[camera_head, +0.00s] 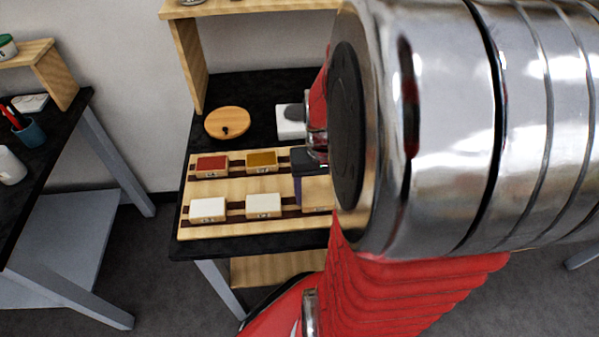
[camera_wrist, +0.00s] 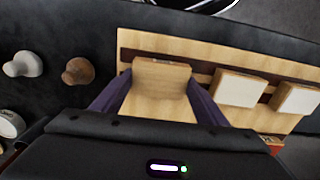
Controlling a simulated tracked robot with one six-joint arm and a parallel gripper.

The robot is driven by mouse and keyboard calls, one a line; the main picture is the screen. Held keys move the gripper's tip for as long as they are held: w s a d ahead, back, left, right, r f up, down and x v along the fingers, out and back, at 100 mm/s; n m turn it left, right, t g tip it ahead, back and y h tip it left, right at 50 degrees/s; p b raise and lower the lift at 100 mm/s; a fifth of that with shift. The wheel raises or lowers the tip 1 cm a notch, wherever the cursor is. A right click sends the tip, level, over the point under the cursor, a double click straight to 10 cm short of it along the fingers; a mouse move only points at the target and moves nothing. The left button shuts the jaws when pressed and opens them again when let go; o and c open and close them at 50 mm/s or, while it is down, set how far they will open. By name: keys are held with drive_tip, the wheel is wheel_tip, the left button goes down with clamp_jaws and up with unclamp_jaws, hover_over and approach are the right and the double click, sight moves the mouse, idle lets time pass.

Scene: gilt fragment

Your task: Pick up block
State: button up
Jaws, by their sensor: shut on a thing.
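A pale wooden block (camera_wrist: 161,76) lies between the two dark purple fingers of my gripper (camera_wrist: 158,88) in the wrist view. The fingers press on its two sides, so the gripper is shut on it. In the head view the block (camera_head: 317,193) shows at the right end of the front row on the wooden board (camera_head: 225,229), partly hidden by my arm. My gripper (camera_head: 305,172) reaches down over it there. I cannot tell whether the block touches the board or is slightly raised.
Two whitish blocks (camera_head: 208,209) (camera_head: 263,205) stand left in the front row. A red block (camera_head: 212,166) and a gold block (camera_head: 261,161) stand behind. A round wooden lid (camera_head: 227,122) and a white box (camera_head: 290,121) lie behind the board. Two knobs (camera_wrist: 22,64) (camera_wrist: 78,71) show in the wrist view.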

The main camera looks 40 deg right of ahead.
sight(319, 196)
wheel_tip(319, 196, up, 9)
drive_tip(key=shift+r, duration=0.2)
idle(0.9)
